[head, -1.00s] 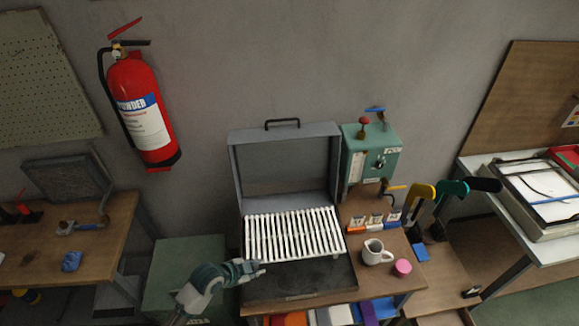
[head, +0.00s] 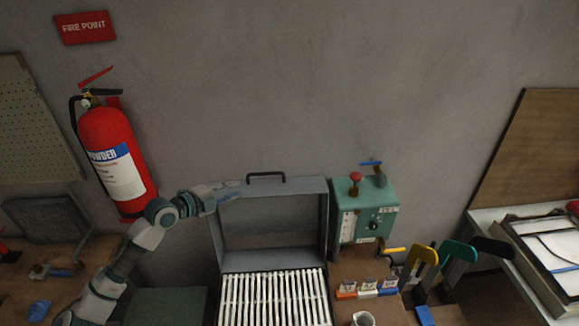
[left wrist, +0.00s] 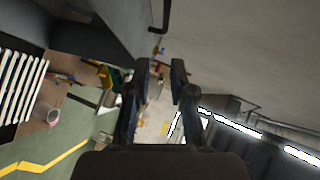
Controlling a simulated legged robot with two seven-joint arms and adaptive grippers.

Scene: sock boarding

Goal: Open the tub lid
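The tub's grey lid (head: 268,225) stands raised and upright at the back of the tub, its hollow inside facing me. A black handle (head: 266,177) is on its top edge. White slatted bars (head: 275,300) lie in the tub below. My left gripper (head: 228,188) is at the lid's upper left corner; I cannot tell whether it touches. In the left wrist view the left gripper (left wrist: 160,68) has its fingers apart with nothing between them, and the lid (left wrist: 105,25) shows beyond them at the upper left. My right gripper is not in view.
A green control box (head: 362,212) with a red knob stands right of the lid. A white mug (head: 362,319) and yellow and teal handled tools (head: 455,252) are further right. A red fire extinguisher (head: 115,160) hangs on the wall, close to my left arm.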

